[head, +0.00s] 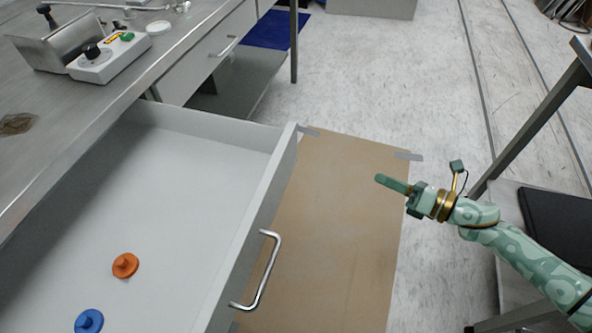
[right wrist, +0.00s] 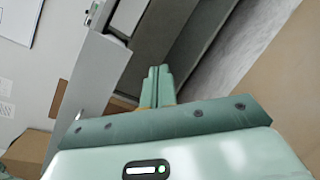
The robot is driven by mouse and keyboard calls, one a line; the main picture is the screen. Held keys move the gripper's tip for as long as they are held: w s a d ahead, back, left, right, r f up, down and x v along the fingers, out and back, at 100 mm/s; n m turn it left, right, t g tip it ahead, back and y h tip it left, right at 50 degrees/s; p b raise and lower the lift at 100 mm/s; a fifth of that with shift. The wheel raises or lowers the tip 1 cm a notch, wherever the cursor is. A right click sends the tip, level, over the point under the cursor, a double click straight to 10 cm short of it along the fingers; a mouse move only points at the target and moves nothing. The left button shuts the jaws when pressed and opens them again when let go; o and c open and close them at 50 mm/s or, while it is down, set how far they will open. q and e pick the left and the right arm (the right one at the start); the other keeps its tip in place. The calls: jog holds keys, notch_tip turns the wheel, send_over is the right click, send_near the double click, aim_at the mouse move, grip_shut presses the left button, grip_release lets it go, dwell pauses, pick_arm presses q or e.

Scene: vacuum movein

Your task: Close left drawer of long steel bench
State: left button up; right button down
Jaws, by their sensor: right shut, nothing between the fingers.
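The pale grey drawer (head: 190,170) of the steel bench (head: 95,98) stands pulled far out at the left of the head view. Its bar handle (head: 262,270) is on the front panel, which faces right. An orange knobbed disc (head: 125,265) and a blue knobbed disc (head: 89,320) lie inside. My right gripper (head: 390,183) is shut and empty, to the right of the drawer front and apart from the handle. Its closed fingers also show in the right wrist view (right wrist: 157,85), with grey furniture panels beyond. My left gripper is not in view.
A second bench drawer (head: 210,62) farther back looks shut. A brown sheet (head: 340,215) is taped to the floor below my right gripper. A dark-framed stand (head: 535,120) with a black item (head: 560,225) is at the right. Devices (head: 100,58) sit on the bench top.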

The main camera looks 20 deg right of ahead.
jog(key=s+a+r+n+g+y, duration=0.35)
jog(key=a+r+n, duration=0.3)
jog(key=n, duration=0.35)
jog(key=n+y+b, duration=0.1)
jog(key=n, duration=0.1)
send_near(288, 164)
jog(key=shift+t, duration=0.25)
jog(key=x, duration=0.6)
jog(key=shift+w+a+f, duration=0.2)
jog(key=shift+a+f, duration=0.05)
jog(key=shift+a, duration=0.05)
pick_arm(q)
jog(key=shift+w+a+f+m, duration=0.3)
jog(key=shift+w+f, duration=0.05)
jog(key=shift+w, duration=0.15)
pick_arm(e)
jog(key=shift+a, duration=0.1)
